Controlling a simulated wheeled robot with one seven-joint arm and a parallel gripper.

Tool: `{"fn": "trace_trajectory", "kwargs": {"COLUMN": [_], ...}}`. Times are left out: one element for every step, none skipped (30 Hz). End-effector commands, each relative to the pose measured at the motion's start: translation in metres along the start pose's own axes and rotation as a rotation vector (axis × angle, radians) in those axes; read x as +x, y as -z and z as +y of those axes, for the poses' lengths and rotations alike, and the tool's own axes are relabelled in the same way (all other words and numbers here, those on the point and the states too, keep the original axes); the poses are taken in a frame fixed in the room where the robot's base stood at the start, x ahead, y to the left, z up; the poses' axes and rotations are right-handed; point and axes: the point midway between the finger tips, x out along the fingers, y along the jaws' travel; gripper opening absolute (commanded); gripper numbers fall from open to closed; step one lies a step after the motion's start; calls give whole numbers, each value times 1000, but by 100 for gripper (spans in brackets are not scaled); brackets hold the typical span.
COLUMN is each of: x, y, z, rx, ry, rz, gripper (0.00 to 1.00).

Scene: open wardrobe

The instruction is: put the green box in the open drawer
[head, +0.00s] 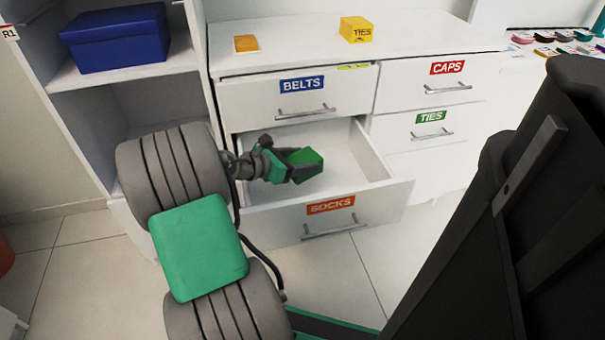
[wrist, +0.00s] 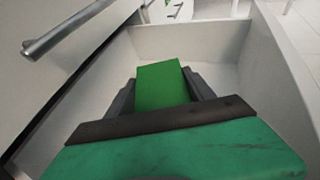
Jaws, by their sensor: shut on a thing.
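The green box (head: 306,163) is held between the fingers of my gripper (head: 292,165) in the head view. It also shows in the wrist view (wrist: 161,85), between the two dark fingers (wrist: 162,92). The open drawer (head: 372,190) is pulled out and carries an orange SOCKS label. The box is over the drawer's interior; the wrist view shows the drawer's pale walls (wrist: 190,38) around it. I cannot tell whether the box touches the drawer floor. The drawer looks empty otherwise, though my arm hides its left part.
The shut BELTS drawer (head: 335,97) sits directly above the open one. Shut CAPS (head: 405,83) and TIES (head: 402,127) drawers are to the right. A yellow TIES box (head: 356,29) and an orange item (head: 246,43) lie on top. A blue box (head: 118,40) stands on the left shelf.

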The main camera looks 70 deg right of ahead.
Motion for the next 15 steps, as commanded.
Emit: {"fn": "trace_trajectory", "kwargs": {"x": [9,11,12,12,12,11,10,10,10,10,10,10,11,11,12], "y": [19,24,26,26,25,23,22,22,22,22,22,23,24,24,25], "z": [-2,-2,-1,-1,-1,-1,-1,-1,-1,-1,-1,-2,-2,-2,-2], "rx": [-1,0,1,1,2,2,1,1,1,1,0,0,-1,0,0], "ry": [2,2,2,2,1,1,1,1,1,1,1,2,2,2,2], "rz": [0,0,-1,-1,-1,-1,-1,-1,-1,-1,-1,-1,-1,-1,-1], "gripper": [17,17,17,17,17,17,17,17,17,17,17,17,17,17,17]}}
